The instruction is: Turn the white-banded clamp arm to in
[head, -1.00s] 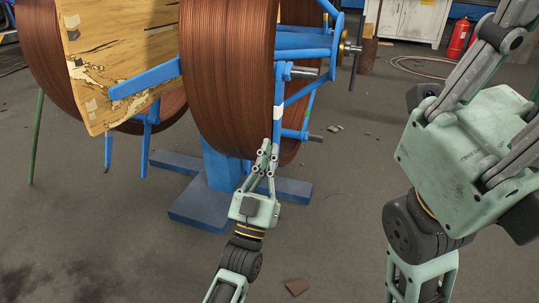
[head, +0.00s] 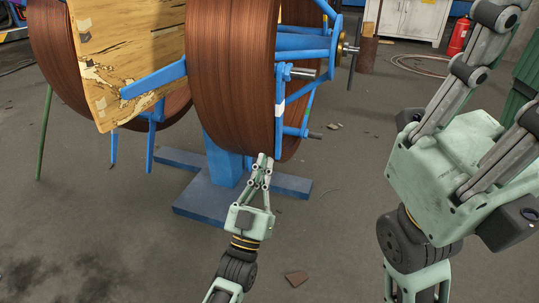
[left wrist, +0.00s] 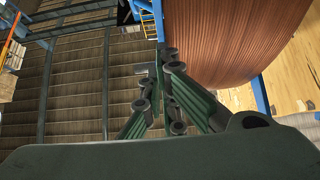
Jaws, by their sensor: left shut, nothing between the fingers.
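The clamp arm (head: 279,109) is a blue bar with a white band, at the right rim of the copper-brown pipe coil in the head view. My left gripper (head: 264,158) is shut and empty. In the head view its tips appear below the band, in front of the coil's lower edge; I see no contact with the arm. The tips also show in the left wrist view (left wrist: 164,57). My right gripper (head: 518,75) is large at the right, its fingers apart and partly cut off.
The brown coil (head: 232,80) is on a blue reel frame with spokes and protruding rods. Its blue base (head: 210,195) stands on the floor. A wooden panel (head: 125,60) is at the left. The grey floor around my left gripper is mostly clear, with a small brown scrap (head: 296,279).

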